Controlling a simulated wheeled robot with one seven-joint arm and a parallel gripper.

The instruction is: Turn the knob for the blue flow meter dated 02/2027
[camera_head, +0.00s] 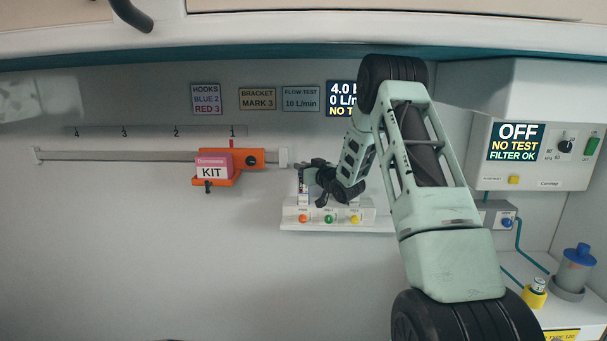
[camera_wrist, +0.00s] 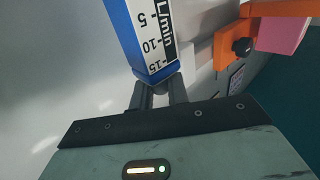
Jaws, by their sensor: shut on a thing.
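My gripper (camera_wrist: 160,86) is shut on the end of the blue flow meter (camera_wrist: 138,28) nearest its 15 mark. The meter's white scale reads 5, 10, 15 L/min in the wrist view; no date is readable. In the head view my gripper (camera_head: 322,180) is in front of the upper part of a white flow meter panel (camera_head: 369,214) and hides much of it. Along the panel's lower front are an orange knob (camera_head: 303,218), a green knob (camera_head: 328,219) and a yellow knob (camera_head: 354,218). Their small labels are unreadable. My gripper is above these knobs.
Left of the panel, an orange bracket (camera_head: 250,159) with a pink KIT box (camera_head: 212,166) sits on a wall rail (camera_head: 120,156). At right are a control unit (camera_head: 530,155) reading OFF and a blue-capped jar (camera_head: 575,268). The wall below the rail is clear.

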